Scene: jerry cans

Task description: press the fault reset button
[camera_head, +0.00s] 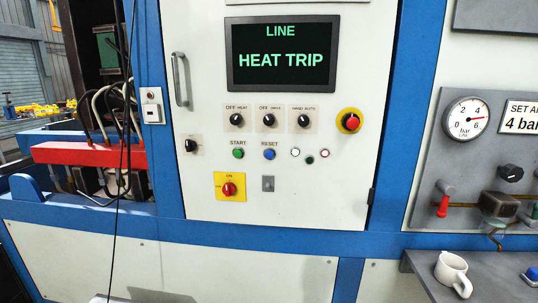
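The blue RESET button (269,154) is on the white control panel (340,210), directly under its RESET label. The green START button (238,153) is to its left, and small indicator lamps (309,160) are to its right. The display (282,54) above reads LINE HEAT TRIP in green letters. Neither of my grippers is in view.
Selector knobs (237,120) sit above the buttons, with a red emergency stop (351,121) at right. A red rotary switch (229,189) is below. A door handle (180,80) sticks out at upper left. A white mug (452,273) stands on a grey shelf (487,288) at lower right.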

